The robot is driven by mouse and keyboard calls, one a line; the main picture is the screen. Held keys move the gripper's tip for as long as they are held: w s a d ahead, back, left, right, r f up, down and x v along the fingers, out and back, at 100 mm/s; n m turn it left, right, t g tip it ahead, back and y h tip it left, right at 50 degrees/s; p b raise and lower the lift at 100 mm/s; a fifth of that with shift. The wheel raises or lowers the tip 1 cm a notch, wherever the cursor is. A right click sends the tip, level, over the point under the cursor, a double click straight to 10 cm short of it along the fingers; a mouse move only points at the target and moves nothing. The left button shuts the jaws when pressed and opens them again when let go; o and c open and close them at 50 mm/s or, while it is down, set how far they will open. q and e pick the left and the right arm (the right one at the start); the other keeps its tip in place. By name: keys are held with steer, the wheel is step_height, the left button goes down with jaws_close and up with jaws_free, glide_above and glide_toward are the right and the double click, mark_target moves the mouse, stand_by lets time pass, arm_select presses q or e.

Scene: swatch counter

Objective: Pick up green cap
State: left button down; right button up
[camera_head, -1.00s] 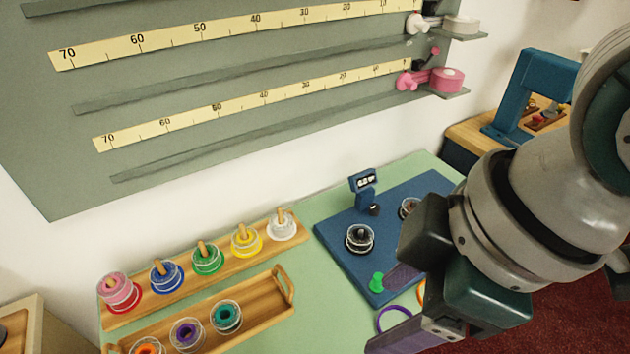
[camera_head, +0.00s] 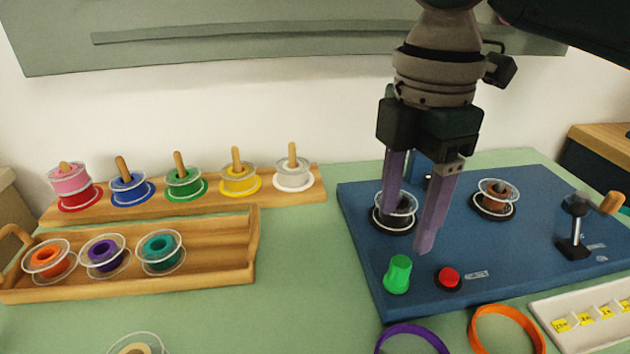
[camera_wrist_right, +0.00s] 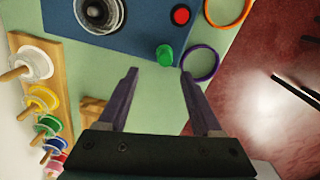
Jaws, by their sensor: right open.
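The green cap (camera_head: 398,274) stands on the front left corner of the blue board (camera_head: 460,253), left of a red button (camera_head: 448,277). My right gripper (camera_head: 407,231) points down above the board, behind and above the cap, with its two purple fingers apart and nothing between them. In the right wrist view the green cap (camera_wrist_right: 164,55) lies just beyond the gap between the open fingertips (camera_wrist_right: 158,73), apart from both. My left gripper is not in view.
A black spool (camera_head: 395,212) stands behind the right fingers, partly hidden. A brown spool (camera_head: 495,197) and a lever (camera_head: 577,235) are farther right. Purple (camera_head: 412,330) and orange (camera_head: 507,312) rings lie in front. A wooden tray (camera_head: 215,277) holds spools at left.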

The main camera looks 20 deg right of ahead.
mark_target(402, 262)
step_height(402, 262, down, 2)
steer(key=shift+a+f, duration=0.1)
steer(key=shift+f, duration=0.15)
steer(key=f, duration=0.2)
steer(key=s+f+b, duration=0.1)
steer(key=f, duration=0.1)
steer(key=shift+d+f, duration=0.2)
steer(key=shift+f, duration=0.6)
jaws_close()
